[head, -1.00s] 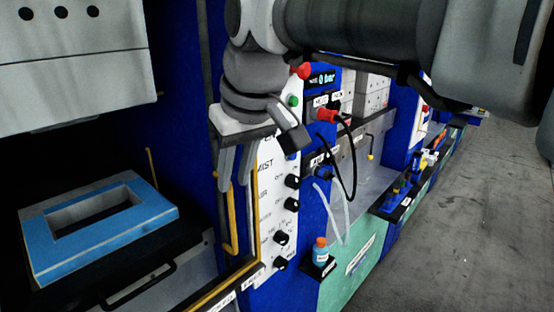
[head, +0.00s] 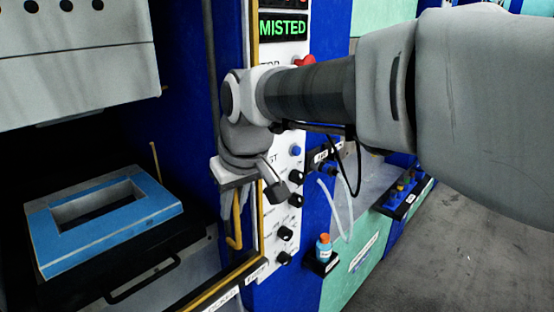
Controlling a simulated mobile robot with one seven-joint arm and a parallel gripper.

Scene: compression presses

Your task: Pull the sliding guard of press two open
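The guard of the press shows as a thin yellow frame (head: 254,60) along the right side and bottom of the press opening. Its pane, if any, is too clear to make out. A yellow bar handle (head: 237,228) stands upright near the frame's right edge. My gripper (head: 236,205) points down at the handle's upper part, which it partly hides. The number of this press is not readable.
A blue-and-grey mould (head: 105,215) sits inside the press below the grey upper block (head: 75,55). The white control panel (head: 290,190) with knobs stands right of the guard, under a green "MISTED" display (head: 282,27). A small blue bottle (head: 323,248) stands on a ledge. Grey floor (head: 440,265) is free at right.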

